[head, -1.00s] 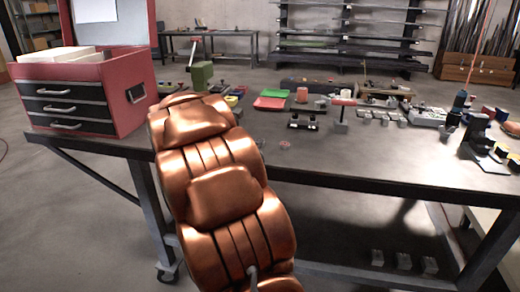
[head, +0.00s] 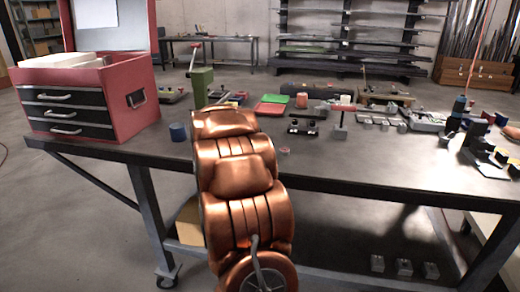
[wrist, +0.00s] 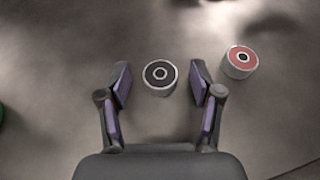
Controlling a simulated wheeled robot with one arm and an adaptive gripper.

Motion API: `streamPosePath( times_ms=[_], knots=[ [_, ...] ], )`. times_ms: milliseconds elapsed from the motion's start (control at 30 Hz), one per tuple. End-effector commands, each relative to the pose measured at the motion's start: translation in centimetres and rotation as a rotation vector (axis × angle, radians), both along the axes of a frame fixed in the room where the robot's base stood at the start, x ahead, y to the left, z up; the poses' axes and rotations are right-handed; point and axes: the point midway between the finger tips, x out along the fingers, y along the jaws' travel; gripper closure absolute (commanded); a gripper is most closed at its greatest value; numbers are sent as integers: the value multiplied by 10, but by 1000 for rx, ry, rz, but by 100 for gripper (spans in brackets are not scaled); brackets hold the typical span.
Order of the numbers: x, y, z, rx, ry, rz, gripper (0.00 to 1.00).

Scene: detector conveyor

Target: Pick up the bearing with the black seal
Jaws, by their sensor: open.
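The bearing with the black seal (wrist: 160,76) is a short silvery cylinder with a dark top face. In the wrist view it lies between the fingertips of my gripper (wrist: 160,88), which is open, with a gap on either side. Whether the fingers are at its height cannot be told. A similar bearing with a red seal (wrist: 240,61) sits to the right, outside the right finger. It also shows in the head view (head: 285,151), just right of my arm. My arm hides the black-sealed bearing and my gripper in the head view.
The grey workbench (head: 345,165) has bare surface near its front edge. A green press (head: 201,86), trays and small parts line the back. Dark fixtures (head: 485,150) stand at right.

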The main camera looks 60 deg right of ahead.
Motion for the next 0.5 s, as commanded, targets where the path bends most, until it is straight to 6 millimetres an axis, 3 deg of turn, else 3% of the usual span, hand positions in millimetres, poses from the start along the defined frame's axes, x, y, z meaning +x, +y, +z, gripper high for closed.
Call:
streamPosePath(
  times_ms=[233,500],
  knots=[
    [0,-1,0,-1,-1,0,35],
    [0,-1,0,-1,-1,0,62]
  ],
)
